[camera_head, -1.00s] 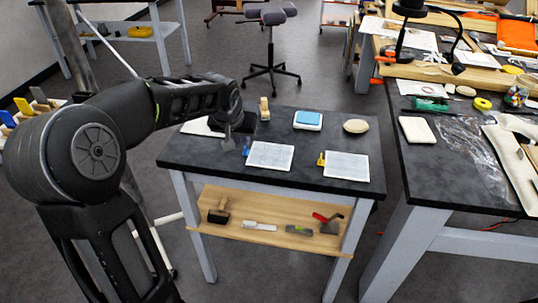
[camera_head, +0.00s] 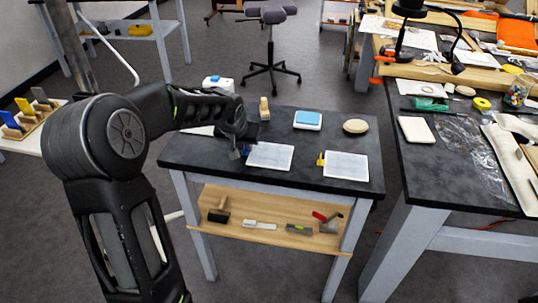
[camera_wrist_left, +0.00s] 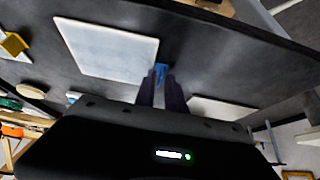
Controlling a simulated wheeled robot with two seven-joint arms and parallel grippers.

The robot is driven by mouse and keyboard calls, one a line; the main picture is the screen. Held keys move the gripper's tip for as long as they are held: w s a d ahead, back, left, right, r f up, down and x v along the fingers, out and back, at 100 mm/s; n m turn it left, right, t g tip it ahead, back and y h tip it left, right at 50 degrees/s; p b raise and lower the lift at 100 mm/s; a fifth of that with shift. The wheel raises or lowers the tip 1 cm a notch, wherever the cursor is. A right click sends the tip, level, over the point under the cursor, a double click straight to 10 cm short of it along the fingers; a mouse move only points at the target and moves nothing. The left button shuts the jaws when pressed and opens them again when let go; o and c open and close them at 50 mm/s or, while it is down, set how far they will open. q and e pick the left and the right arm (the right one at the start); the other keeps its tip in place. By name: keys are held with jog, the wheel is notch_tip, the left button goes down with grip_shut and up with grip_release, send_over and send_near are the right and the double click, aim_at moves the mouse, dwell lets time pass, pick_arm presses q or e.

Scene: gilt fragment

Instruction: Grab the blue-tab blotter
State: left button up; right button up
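The blue-tab blotter is a pale flat plate (camera_head: 270,157) on the dark small table, with its blue tab (camera_head: 246,150) at its left edge. It also shows in the left wrist view as a white plate (camera_wrist_left: 106,48), the blue tab (camera_wrist_left: 160,71) at the fingertips. My left gripper (camera_head: 237,153) is low over the table, just left of the tab. In the wrist view its fingers (camera_wrist_left: 160,85) stand slightly apart, the tab showing between their tips; contact is unclear. A similar blotter (camera_head: 346,166) with a yellow tab (camera_head: 321,159) lies to the right. My right gripper is not in view.
On the dark table (camera_head: 210,157) are a blue-topped white box (camera_head: 307,120), an oval disc (camera_head: 355,126) and a small wooden piece (camera_head: 264,109). A wooden shelf (camera_head: 270,237) below holds tools. A cluttered workbench (camera_head: 425,185) stands to the right.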

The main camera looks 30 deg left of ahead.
pick_arm(q)
jog(key=shift+c, duration=0.2)
grip_shut()
jog(key=shift+r, duration=0.1)
notch_tip(320, 180, up, 10)
dwell(0.8)
jog(key=shift+d, duration=0.1)
dwell(0.4)
